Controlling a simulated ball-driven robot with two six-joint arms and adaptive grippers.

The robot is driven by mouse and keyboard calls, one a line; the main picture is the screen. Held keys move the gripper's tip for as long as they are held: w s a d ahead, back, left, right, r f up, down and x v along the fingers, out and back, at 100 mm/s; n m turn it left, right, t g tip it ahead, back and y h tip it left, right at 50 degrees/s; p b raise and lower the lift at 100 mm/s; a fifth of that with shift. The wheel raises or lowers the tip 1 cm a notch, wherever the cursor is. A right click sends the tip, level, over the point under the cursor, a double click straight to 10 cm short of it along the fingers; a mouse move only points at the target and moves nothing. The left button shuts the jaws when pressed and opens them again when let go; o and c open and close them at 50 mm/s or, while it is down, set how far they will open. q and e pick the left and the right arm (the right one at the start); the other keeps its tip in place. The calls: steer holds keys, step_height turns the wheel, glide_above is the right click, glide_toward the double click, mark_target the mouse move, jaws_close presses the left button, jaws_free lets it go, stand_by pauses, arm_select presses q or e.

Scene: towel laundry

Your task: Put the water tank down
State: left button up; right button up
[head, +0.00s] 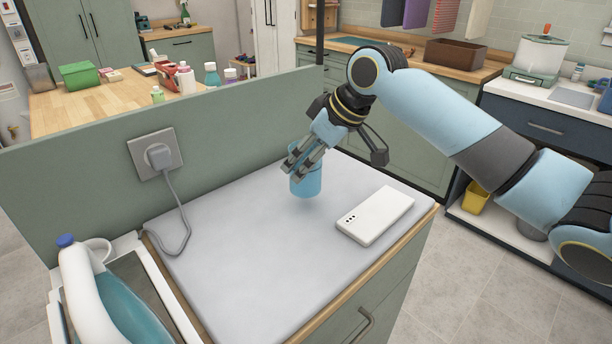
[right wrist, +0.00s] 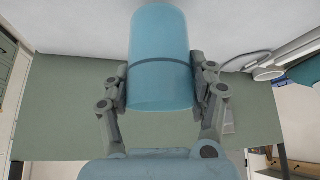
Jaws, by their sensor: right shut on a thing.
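The water tank is a translucent blue cylinder (head: 306,184) over the grey-white counter top (head: 235,255), near its back edge. My right gripper (head: 304,160) is shut on it from above and behind in the head view. In the right wrist view the blue tank (right wrist: 160,60) sits between the two fingers, one on each side. A soft shadow lies below it on the counter; I cannot tell whether its base touches. My left gripper is not in view.
A white phone-like slab (head: 376,215) lies to the right of the tank. A plug with a grey cable (head: 180,215) hangs from the outlet on the green back panel (head: 230,120). A white jug with a blue cap (head: 85,285) stands at the front left. The counter's middle is clear.

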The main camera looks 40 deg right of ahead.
mark_target(307, 177)
steer(key=shift+f, duration=1.95)
steer(key=shift+f, duration=0.1)
steer(key=o, duration=1.2)
steer(key=shift+c, duration=0.2)
steer(key=v, duration=1.2)
